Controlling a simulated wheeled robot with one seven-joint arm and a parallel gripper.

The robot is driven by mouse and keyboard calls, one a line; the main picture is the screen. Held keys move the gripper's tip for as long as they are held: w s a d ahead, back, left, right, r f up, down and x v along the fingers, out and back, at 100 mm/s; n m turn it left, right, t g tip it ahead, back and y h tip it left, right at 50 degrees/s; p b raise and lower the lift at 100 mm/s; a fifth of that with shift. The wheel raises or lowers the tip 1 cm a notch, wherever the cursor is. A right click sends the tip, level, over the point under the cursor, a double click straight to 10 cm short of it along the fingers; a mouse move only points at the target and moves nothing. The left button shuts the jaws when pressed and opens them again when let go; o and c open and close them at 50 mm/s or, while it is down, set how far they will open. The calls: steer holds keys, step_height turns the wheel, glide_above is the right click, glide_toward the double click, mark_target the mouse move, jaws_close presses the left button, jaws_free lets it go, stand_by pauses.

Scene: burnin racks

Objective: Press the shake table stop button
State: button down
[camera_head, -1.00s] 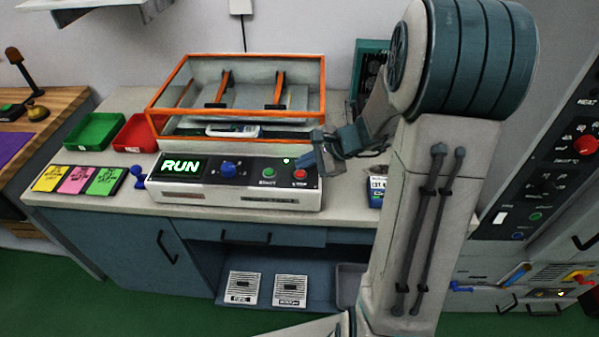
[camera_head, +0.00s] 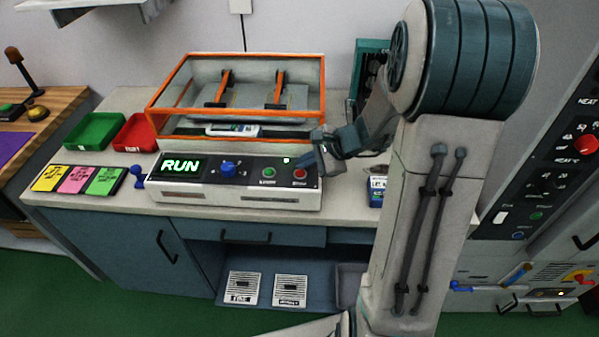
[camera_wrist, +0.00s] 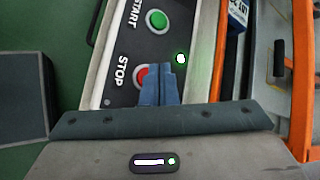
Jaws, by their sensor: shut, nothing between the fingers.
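The shake table's control panel (camera_head: 250,170) sits at the front of the bench, with a lit display reading RUN (camera_head: 180,166). The red stop button (camera_head: 299,174) is at the panel's right end, and the green start button (camera_head: 268,173) is left of it. In the wrist view, the stop button (camera_wrist: 139,76) is partly covered by my fingers, beside the STOP label; the start button (camera_wrist: 157,20) is clear. My gripper (camera_wrist: 160,78) is shut and empty, its tips over or beside the stop button. I cannot tell whether they touch it. It also shows in the head view (camera_head: 312,158).
The orange-framed shake table enclosure (camera_head: 237,56) stands behind the panel. A blue knob (camera_head: 228,169) and a green lamp (camera_head: 287,160) are on the panel. Green (camera_head: 94,132) and red (camera_head: 135,133) bins stand at left. A red button (camera_head: 587,145) is on the right rack.

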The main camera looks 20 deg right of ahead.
mark_target(305, 173)
steer(key=shift+f+b, duration=0.4)
steer(key=shift+f+b, duration=0.4)
steer(key=shift+b, duration=0.05)
stand_by(0.6)
steer(key=shift+r, duration=0.1)
steer(key=shift+r+p, duration=0.6)
steer(key=shift+r, duration=0.15)
steer(key=shift+r+p, duration=1.9)
steer(key=shift+r, duration=0.7)
steer(key=shift+f, duration=0.1)
